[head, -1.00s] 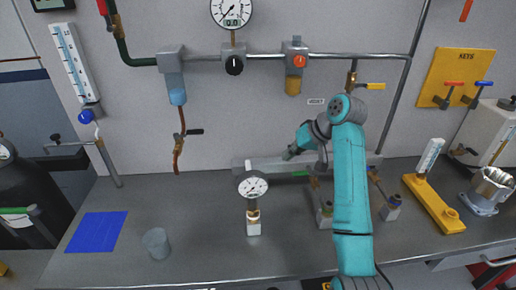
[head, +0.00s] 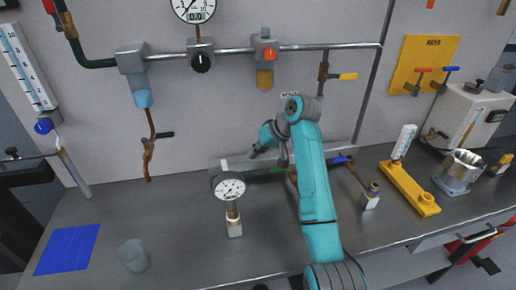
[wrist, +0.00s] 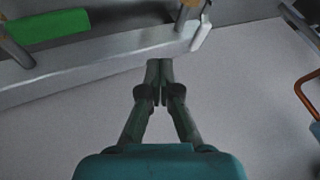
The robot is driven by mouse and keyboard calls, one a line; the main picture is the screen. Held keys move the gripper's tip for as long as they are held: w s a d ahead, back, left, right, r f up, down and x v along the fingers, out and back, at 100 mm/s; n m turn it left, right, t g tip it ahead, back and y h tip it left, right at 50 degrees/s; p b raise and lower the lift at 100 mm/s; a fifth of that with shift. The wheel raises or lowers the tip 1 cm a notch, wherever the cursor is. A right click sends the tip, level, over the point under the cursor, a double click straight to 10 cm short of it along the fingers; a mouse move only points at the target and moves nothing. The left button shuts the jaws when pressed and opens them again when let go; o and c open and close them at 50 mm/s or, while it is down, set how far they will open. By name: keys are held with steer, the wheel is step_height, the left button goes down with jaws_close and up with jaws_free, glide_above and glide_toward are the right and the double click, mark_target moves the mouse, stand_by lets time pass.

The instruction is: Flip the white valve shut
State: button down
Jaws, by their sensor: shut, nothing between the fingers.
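The white valve's short handle (wrist: 201,33) shows in the wrist view, near one end of the grey bar (wrist: 100,72) and slanting across its edge. In the head view a pale piece at the bar's left end (head: 223,164) may be this handle; it is too small to be sure. My gripper (wrist: 160,64) is shut and empty. Its fingertips are close to the bar's edge, left of and apart from the white handle in the wrist view. In the head view my gripper (head: 254,153) is just above the left part of the bar.
A green handle (wrist: 48,25) sits farther along the bar, and a blue handle (head: 343,159) at its right end. A gauge (head: 230,190) stands in front of the bar. A copper pipe (wrist: 305,95) is at the wrist view's right. The front bench is mostly clear.

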steer(key=a+f, duration=0.4)
steer(key=a, duration=0.1)
steer(key=shift+w, duration=0.15)
steer(key=shift+s+a, duration=0.25)
steer(key=shift+a, duration=0.55)
